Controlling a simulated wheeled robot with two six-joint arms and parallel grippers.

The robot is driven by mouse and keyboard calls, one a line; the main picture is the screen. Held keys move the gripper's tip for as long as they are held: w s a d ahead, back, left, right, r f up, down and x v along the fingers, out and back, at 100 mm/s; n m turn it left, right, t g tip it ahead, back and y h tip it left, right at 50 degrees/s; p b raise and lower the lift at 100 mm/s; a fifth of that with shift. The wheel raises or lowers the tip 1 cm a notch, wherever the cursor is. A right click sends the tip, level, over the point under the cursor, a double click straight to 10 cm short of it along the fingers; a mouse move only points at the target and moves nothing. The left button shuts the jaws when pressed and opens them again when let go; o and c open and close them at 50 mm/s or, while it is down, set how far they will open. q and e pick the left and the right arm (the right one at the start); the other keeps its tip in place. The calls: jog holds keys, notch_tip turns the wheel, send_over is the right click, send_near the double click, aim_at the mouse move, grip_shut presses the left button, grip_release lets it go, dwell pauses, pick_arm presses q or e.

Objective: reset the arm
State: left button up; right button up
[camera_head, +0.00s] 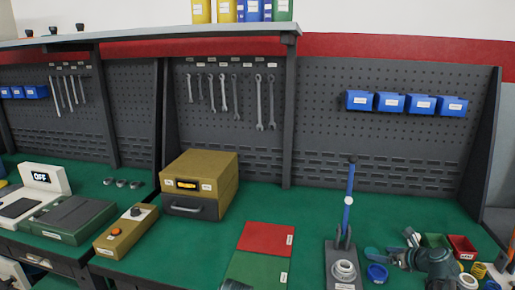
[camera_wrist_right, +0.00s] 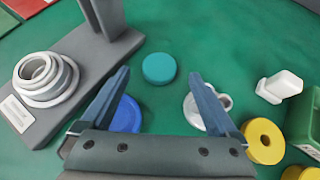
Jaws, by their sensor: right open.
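My right gripper (camera_head: 392,249) is at the lower right of the bench in the head view, beside the lever press. In the right wrist view its two fingers (camera_wrist_right: 160,82) are spread wide with nothing between them. A teal disc (camera_wrist_right: 158,68) lies on the bench beyond the fingertips. A blue disc (camera_wrist_right: 126,115) is partly hidden behind the left finger, and white rings (camera_wrist_right: 198,113) behind the right finger. The grey press (camera_head: 340,265) has a raised blue lever (camera_head: 349,190), with pale rings (camera_wrist_right: 45,78) stacked on its base. My left gripper is not in view.
A red bin (camera_head: 462,246), a green bin (camera_head: 435,240) and yellow rings (camera_wrist_right: 265,140) lie close to the right gripper. Red (camera_head: 266,238) and green (camera_head: 255,271) mats lie left of the press. A brown drawer box (camera_head: 215,175) stands farther left. The bench behind the press is clear.

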aim_at(372, 251)
jog(key=shift+b+x, duration=0.85)
jog(key=shift+x, duration=1.15)
jog(key=shift+s, duration=0.1)
jog(key=shift+r, duration=0.1)
